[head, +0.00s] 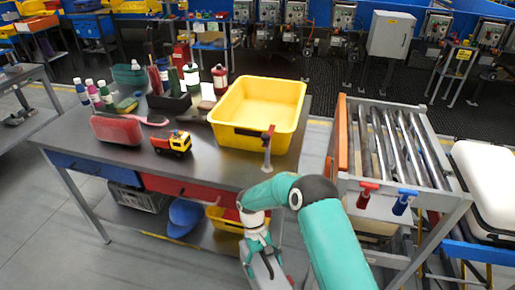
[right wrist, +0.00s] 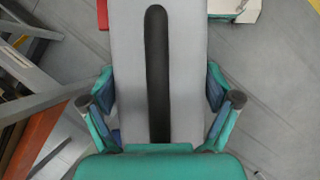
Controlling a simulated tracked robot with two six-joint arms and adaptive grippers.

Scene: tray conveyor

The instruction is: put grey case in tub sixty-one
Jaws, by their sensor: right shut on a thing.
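The grey case (right wrist: 185,70) has a long black strip down its middle and fills the centre of the right wrist view. My right gripper (right wrist: 160,104) is shut on it, with a finger at each side. In the head view my right gripper (head: 261,250) points down at the bottom centre, in front of the table, and the case (head: 266,272) shows small below it. A large yellow tub (head: 226,125) stands on the table, beyond the gripper, and looks empty. I can read no number on it. My left gripper is out of view.
A metal tap-like post (head: 266,155) stands at the table's front right edge. A toy truck (head: 173,143), a red case (head: 117,130) and several bottles occupy the tabletop (head: 215,165). A roller conveyor (head: 400,150) is at the right, with a white container (head: 488,180) beyond.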

